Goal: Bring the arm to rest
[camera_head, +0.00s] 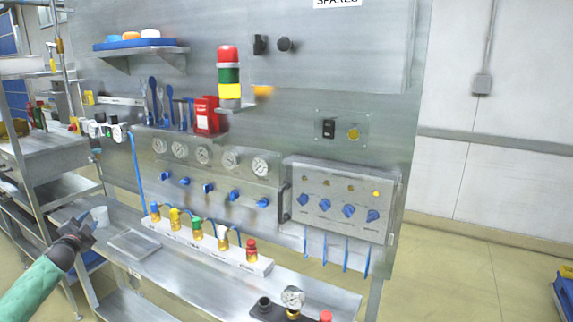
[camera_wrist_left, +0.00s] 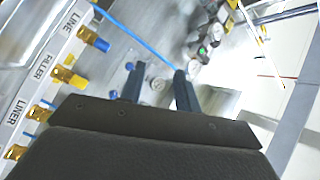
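My left arm, with a green sleeve, comes in from the lower left in the head view. A gauge shows behind the gap. My right gripper is not in view.
A white manifold strip (camera_head: 208,244) with several coloured fittings runs along the steel bench (camera_head: 185,275), right of the gripper. A shallow tray (camera_head: 134,243) lies closer. A blue hose (camera_head: 137,170) hangs near the gripper. A steel cart (camera_head: 50,150) stands at left.

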